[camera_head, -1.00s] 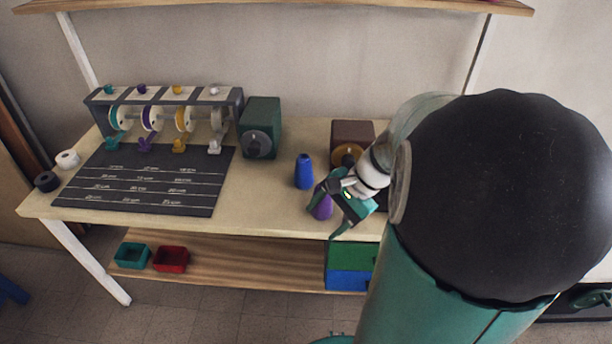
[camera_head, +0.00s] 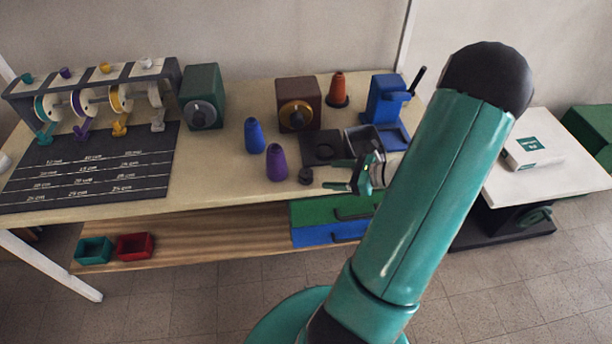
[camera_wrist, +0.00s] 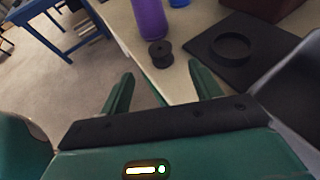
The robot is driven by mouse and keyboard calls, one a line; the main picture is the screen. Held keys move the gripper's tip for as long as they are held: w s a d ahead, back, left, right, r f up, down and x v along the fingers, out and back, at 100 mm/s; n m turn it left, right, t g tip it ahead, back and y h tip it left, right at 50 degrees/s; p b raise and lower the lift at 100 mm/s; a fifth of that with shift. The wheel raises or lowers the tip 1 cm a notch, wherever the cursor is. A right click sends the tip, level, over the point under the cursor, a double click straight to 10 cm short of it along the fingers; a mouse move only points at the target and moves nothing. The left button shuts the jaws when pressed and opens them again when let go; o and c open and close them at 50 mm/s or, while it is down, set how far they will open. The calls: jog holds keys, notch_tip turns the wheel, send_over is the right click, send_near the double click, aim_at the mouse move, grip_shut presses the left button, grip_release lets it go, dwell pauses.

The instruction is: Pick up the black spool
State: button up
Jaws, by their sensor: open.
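A small black spool (camera_head: 305,175) stands on the workbench top near its front edge, just right of a purple cone (camera_head: 276,163). In the wrist view the spool (camera_wrist: 160,54) is whole, beyond the fingertips and about in line with the gap between them. My gripper (camera_head: 333,174) is open and empty, just right of the spool and apart from it. Its two green fingers also show in the wrist view (camera_wrist: 160,75). The gripper's height above the bench is hard to tell.
A blue cone (camera_head: 254,136) stands behind the purple one. A black pad with a ring (camera_head: 323,148) lies behind the spool, beside a grey tray (camera_head: 364,138). The brown box (camera_head: 298,103) and blue device (camera_head: 388,100) stand farther back. Drawers (camera_head: 330,232) sit below.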

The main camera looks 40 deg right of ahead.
aim_at(308, 174)
jog(key=x, duration=0.8)
jog(key=shift+w, duration=0.15)
jog(key=shift+c, duration=0.2)
jog(key=c, duration=1)
